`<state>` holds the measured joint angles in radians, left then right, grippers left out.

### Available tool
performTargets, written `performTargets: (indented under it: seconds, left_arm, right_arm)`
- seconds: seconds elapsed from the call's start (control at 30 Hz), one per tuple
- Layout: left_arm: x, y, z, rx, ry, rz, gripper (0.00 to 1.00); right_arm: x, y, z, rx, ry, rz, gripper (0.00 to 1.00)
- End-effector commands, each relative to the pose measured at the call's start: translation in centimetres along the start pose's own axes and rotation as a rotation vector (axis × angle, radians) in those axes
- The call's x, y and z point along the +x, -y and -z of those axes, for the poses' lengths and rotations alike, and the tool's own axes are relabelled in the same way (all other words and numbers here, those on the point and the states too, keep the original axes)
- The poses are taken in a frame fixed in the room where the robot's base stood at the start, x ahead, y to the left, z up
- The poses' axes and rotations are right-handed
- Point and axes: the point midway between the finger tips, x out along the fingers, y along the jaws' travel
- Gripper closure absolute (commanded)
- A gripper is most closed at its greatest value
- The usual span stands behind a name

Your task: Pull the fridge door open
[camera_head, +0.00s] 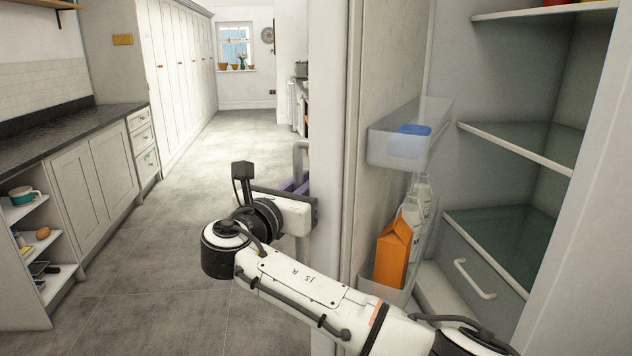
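The fridge door (385,65) stands open, with its inner face and shelves turned toward the fridge interior. A grey vertical handle (300,155) shows at the left of the door's edge, on the outer side. My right gripper (302,190) is at this handle. Its arm reaches across in front of the door from the lower right. The fingertips are mostly hidden by the gripper body and the door edge, so I cannot tell whether they are closed around the handle. My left gripper is out of view.
The door holds a clear bin (395,150), an orange carton (393,255) and white bottles (411,212). Fridge shelves (515,143) and a drawer (470,260) are at right. Cabinets with a dark counter (60,140) line the left. Grey floor (190,200) between is clear.

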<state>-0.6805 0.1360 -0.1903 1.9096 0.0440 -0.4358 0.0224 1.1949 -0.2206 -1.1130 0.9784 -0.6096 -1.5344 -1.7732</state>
Motion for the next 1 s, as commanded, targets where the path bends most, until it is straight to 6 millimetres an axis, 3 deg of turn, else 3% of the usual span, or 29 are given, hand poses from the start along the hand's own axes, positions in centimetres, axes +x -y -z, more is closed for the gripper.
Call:
performTargets:
  seconds: [0.6,0.63,0.67,1.0]
  left_arm:
    - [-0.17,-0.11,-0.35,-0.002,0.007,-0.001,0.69]
    - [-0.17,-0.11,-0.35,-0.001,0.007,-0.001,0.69]
    - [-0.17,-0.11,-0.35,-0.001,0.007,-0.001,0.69]
    - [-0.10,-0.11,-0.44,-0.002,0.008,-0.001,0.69]
  right_arm:
    - [0.15,-0.20,-0.05,0.000,0.000,0.024,1.00]
    - [0.16,-0.20,-0.05,0.000,0.000,0.024,0.84]
    - [0.16,-0.19,-0.05,0.000,0.000,0.024,0.79]
    - [-0.29,-0.37,0.01,0.000,0.000,0.019,0.78]
